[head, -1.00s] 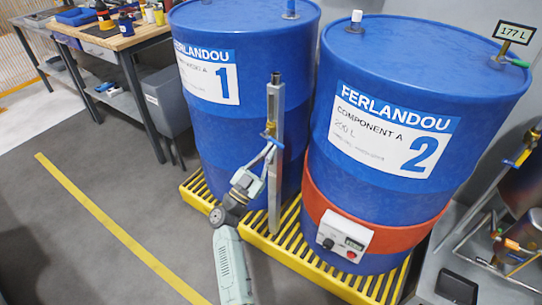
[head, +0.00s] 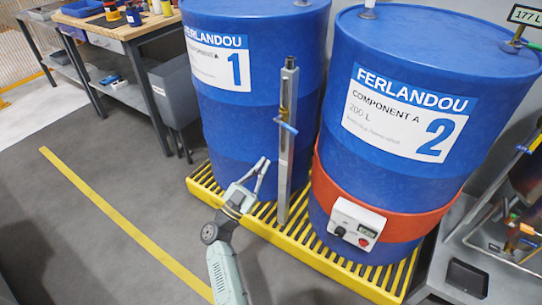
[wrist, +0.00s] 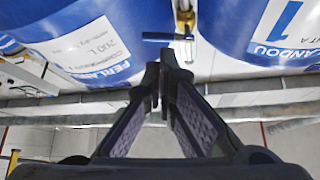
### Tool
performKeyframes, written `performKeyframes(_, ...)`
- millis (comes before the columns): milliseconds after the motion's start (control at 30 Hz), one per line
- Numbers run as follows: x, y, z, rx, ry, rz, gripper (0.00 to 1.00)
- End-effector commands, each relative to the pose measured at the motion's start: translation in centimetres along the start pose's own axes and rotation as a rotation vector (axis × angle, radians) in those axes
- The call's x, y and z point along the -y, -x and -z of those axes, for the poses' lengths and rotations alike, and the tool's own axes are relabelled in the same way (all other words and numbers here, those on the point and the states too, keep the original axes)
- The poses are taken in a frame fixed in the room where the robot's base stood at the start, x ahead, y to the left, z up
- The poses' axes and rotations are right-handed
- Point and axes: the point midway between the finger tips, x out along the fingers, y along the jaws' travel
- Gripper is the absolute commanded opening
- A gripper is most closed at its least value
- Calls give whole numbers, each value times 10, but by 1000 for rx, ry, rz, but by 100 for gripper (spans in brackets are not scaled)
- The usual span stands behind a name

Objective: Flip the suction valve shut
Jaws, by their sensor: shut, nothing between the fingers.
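The valve has a blue lever handle (head: 286,127) and sits on a grey upright post (head: 286,165) in front of the two blue drums. The lever lies crosswise to the post. It also shows in the wrist view (wrist: 165,37), beside a brass-coloured valve body (wrist: 185,15). My gripper (head: 266,162) is below and left of the lever in the head view, apart from it. In the wrist view the fingertips (wrist: 160,70) are together and empty, just below the lever in the picture. Whether this is the suction valve is not labelled.
Drum 1 (head: 255,100) and drum 2 (head: 400,105) stand on a yellow slatted pallet (head: 262,222). A heater band (head: 402,224) with a control box wraps drum 2. A workbench (head: 130,30) stands back left. The floor (head: 90,230) at left is clear.

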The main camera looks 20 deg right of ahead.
Motion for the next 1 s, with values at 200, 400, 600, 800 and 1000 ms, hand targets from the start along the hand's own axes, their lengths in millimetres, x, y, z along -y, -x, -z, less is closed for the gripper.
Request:
performKeyframes(200, 1, 30, 0, 0, -1, 1, 0)
performKeyframes(400, 1, 36, 1, 0, -1, -1, 0)
performKeyframes(600, 1, 35, 1, 0, -1, 0, 0)
performKeyframes(800, 1, 35, 1, 0, -1, 0, 0)
performKeyframes(1000, 34, 33, 26, -24, -85, 59, 0)
